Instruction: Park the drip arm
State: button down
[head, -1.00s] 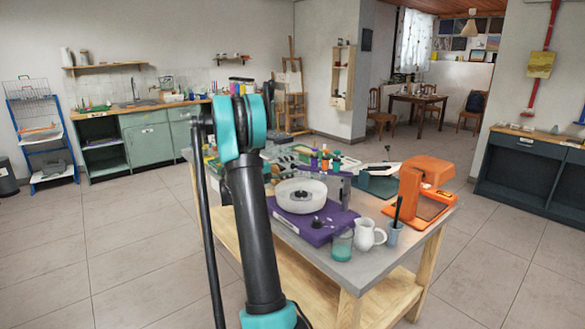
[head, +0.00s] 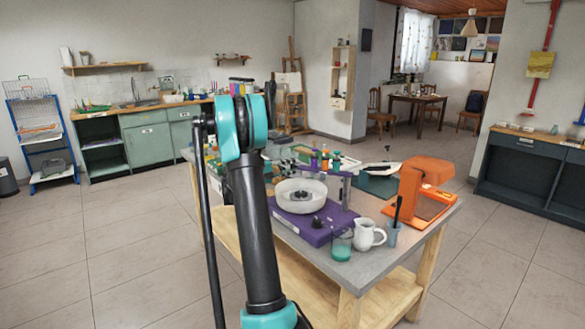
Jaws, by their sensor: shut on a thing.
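The purple drip arm (head: 339,172) stands on an upright at the back right of a spin machine's purple base (head: 317,234). Several small bottles (head: 325,161) with coloured tops show at the drip arm. A round white bowl (head: 293,203) sits on the base, to the left of the upright, with a dark piece in its middle. A black knob (head: 318,222) is on the front of the base. How far the drip arm reaches over the bowl is hard to tell. My own arm rises in front of the table's left part; my gripper is hidden behind it.
The machine stands on a grey-topped wooden table (head: 285,232). Near its front are a glass of green liquid (head: 342,246), a white jug (head: 368,235) and a cup (head: 392,234) with a dark tool. An orange device (head: 411,185) stands at right. Paint items crowd behind; floor at left is clear.

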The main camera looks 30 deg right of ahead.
jog(key=shift+d, duration=0.1)
jog(key=w+d+m+g+y, duration=0.1)
jog(key=w+d+m+g, duration=0.1)
jog(key=d+g, duration=0.35)
jog(key=w+d+m+g+y, duration=0.1)
jog(key=w+d+m+g, duration=0.15)
jog(key=d, duration=0.65)
jog(key=s+d+m+y, duration=0.1)
jog(key=s+d, duration=0.2)
jog(key=d, duration=0.3)
jog(key=s+d+m+g, duration=0.1)
jog(key=s+d, duration=0.3)
jog(key=d, duration=0.3)
jog(key=shift+s+d+y, duration=0.3)
jog(key=shift+y, duration=0.1)
jog(key=shift+s, duration=0.1)
jog(key=c, duration=1.5)
grip_release()
jog(key=shift+d, duration=0.15)
jog(key=shift+c, duration=0.2)
jog(key=shift+o, duration=0.9)
